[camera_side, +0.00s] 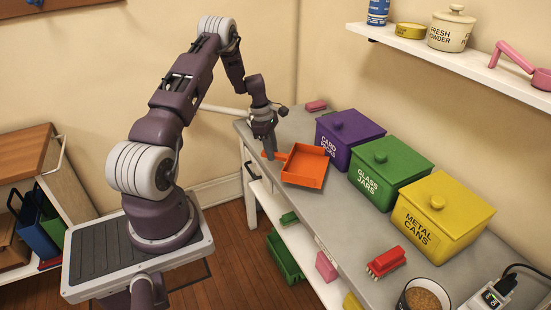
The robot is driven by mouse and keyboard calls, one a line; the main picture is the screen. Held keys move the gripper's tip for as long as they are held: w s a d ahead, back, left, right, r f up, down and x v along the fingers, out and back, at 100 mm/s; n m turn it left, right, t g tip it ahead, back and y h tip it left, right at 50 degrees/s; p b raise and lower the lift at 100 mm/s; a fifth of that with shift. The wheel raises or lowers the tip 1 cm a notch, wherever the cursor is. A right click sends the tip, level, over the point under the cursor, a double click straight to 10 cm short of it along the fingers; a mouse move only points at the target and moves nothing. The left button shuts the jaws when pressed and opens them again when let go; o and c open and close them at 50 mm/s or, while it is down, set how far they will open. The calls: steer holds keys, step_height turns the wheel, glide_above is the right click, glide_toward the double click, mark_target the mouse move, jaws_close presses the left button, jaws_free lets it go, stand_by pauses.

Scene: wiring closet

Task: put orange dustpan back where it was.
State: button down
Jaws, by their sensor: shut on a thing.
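The orange dustpan (305,167) lies on the grey tabletop, in front of the purple bin, with its open tray toward the right. Its handle end points left, under my gripper (268,150). My gripper points down and is shut on the dustpan's handle; the fingertips are small and partly merged with the handle in this view. The tray appears to rest on or very near the table; I cannot tell whether there is a gap.
Purple (349,137), green (389,171) and yellow (440,216) lidded bins stand in a row along the wall. A red brush (386,262) lies nearer the camera. Clear tabletop (345,222) lies between dustpan and brush.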

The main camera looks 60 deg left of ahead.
mark_target(293, 161)
steer(key=shift+w, duration=0.5)
steer(key=shift+f, duration=1.8)
steer(key=c, duration=1.2)
jaws_free()
